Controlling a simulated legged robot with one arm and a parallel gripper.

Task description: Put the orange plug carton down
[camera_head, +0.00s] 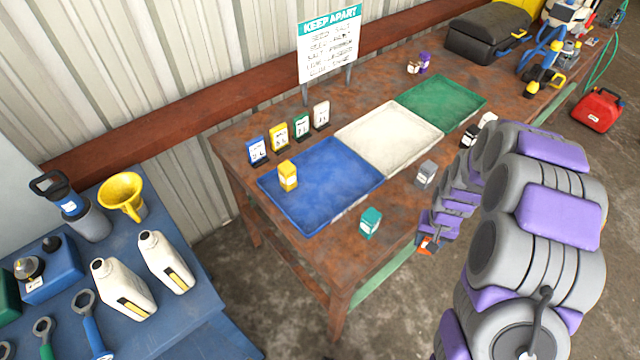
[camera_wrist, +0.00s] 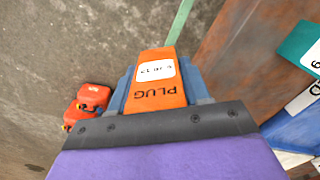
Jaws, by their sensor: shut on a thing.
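The orange plug carton (camera_wrist: 157,97) is held between the blue-grey fingers of my gripper (camera_wrist: 158,80) in the wrist view, with its "PLUG" lettering and a white label showing. Concrete floor shows behind it. In the head view, only a small orange part of the carton (camera_head: 426,244) shows at my gripper (camera_head: 430,236), just off the front edge of the rusty workbench (camera_head: 310,240). On the bench are a blue tray (camera_head: 325,190), a white tray (camera_head: 390,137) and a green tray (camera_head: 440,100), side by side. A yellow carton (camera_head: 288,176) stands in the blue tray.
A teal carton (camera_head: 370,222) and a grey carton (camera_head: 426,173) stand along the bench front. Small cards, including a blue one (camera_head: 257,151), and a "KEEP APART" sign (camera_head: 330,45) stand behind the trays. A blue table (camera_head: 190,310) with bottles is at left.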

